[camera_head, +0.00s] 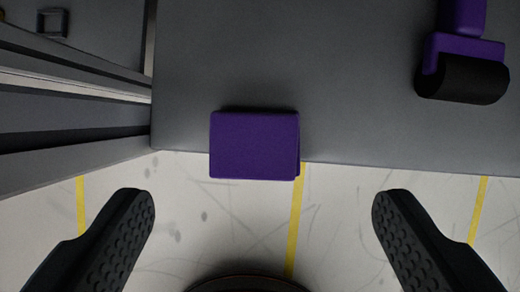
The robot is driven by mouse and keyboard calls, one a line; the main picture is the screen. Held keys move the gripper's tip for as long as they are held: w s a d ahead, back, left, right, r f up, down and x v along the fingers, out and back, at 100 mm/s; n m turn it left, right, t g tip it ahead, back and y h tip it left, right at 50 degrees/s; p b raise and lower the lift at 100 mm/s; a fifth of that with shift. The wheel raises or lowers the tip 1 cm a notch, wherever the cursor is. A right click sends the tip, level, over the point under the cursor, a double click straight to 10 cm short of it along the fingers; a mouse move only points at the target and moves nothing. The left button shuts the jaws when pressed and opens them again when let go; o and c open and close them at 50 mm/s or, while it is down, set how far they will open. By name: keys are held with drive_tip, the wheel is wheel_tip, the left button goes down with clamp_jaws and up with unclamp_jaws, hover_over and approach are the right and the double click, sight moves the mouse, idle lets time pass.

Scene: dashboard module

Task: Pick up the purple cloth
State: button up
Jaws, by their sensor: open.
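The purple cloth (254,146) looks like a folded flat rectangle. It lies at the front edge of a grey surface (330,90), and its lower part overhangs the edge over the floor. My gripper (263,205) is open and empty. Its two black fingers are far apart at the lower left and lower right. In the picture the cloth lies above the gap between them, a little left of the middle, and neither finger touches it.
A purple-and-black roller-like tool (462,70) lies on the grey surface at the upper right. Grey rails (70,100) run along the left side. Pale floor with yellow lines (340,215) shows below. The surface between cloth and tool is clear.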

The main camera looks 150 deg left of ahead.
sight(255, 150)
drive_tip(key=shift+s+a+x, duration=0.1)
drive_tip(key=shift+a+x, duration=0.1)
drive_tip(key=shift+x, duration=1.65)
drive_tip(key=shift+s+a+x, duration=0.1)
drive_tip(key=shift+a+x, duration=0.1)
drive_tip(key=shift+x, duration=1.65)
drive_tip(key=shift+f, duration=0.1)
drive_tip(key=c, duration=1.1)
